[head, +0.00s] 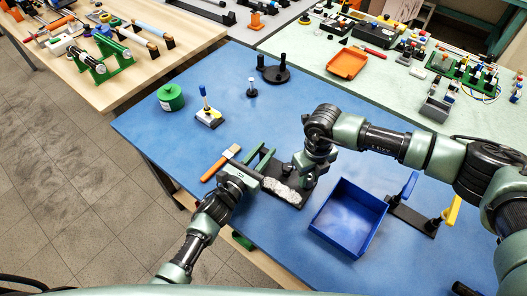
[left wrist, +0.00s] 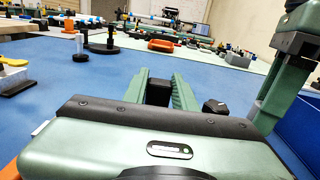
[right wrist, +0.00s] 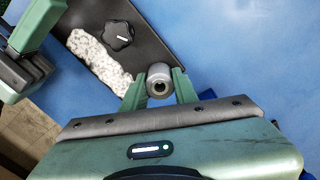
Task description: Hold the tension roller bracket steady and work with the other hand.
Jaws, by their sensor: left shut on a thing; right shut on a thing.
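The tension roller bracket has a black base plate (right wrist: 150,40) with a black knob (right wrist: 118,35) and a grey roller (right wrist: 159,78). White fluffy material (right wrist: 95,55) lies along the plate; it also shows in the head view (head: 277,189). My left gripper (head: 264,158) is low at the plate's left end. In the left wrist view its green fingers (left wrist: 158,80) are shut around a black block (left wrist: 158,92), apparently part of the bracket. My right gripper (head: 304,172) points down over the plate's right part. In the right wrist view its fingers (right wrist: 159,75) are shut on the roller.
A brush with an orange handle (head: 214,169) lies left of my left gripper. An empty blue tray (head: 375,199) stands right of the bracket, beside a rack with blue and yellow handles (head: 412,217). A green spool (head: 171,99) and small stands sit farther back.

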